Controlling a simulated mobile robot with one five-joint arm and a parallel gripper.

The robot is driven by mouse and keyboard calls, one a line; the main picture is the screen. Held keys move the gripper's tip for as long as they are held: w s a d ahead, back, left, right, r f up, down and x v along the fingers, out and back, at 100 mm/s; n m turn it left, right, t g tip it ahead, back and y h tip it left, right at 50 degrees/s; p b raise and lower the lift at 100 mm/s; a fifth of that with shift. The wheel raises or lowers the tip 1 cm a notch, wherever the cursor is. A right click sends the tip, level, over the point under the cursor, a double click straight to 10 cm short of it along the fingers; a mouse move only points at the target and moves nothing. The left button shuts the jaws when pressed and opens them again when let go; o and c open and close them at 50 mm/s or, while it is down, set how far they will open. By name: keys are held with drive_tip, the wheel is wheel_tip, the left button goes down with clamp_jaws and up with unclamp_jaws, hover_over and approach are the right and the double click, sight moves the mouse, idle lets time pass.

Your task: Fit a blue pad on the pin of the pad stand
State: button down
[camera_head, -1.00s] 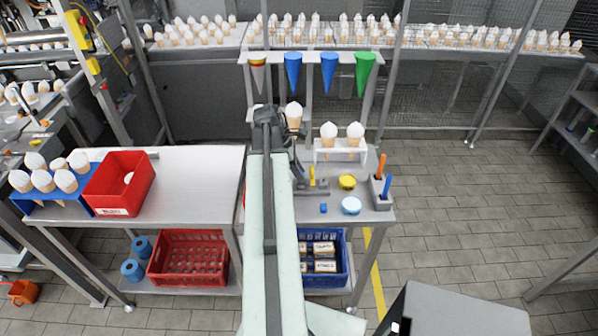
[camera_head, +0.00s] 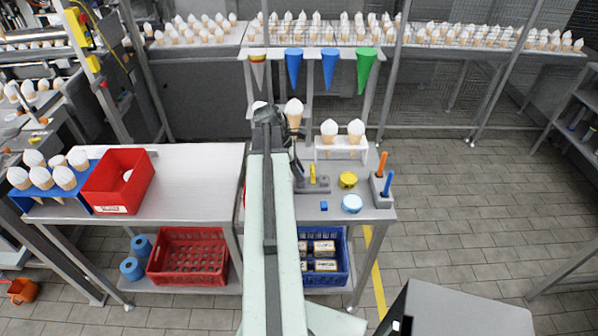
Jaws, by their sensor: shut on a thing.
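A small blue pad (camera_head: 324,206) lies on the bench in front of the stand.
A yellow round piece (camera_head: 348,180) and a light-blue round tub (camera_head: 352,203) lie right of the stand. A grey holder (camera_head: 381,195) with orange and blue tools stands at the right edge. A white cone rack (camera_head: 341,150) stands behind. The left table (camera_head: 190,180) has free room.

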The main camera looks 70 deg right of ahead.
drive_tip(key=shift+f, duration=0.2)
drive_tip(key=c, duration=0.7)
unclamp_jaws()
drive_tip(key=shift+r+p, duration=2.45)
drive_tip(key=shift+r, duration=0.15)
drive_tip(key=shift+f, duration=0.1)
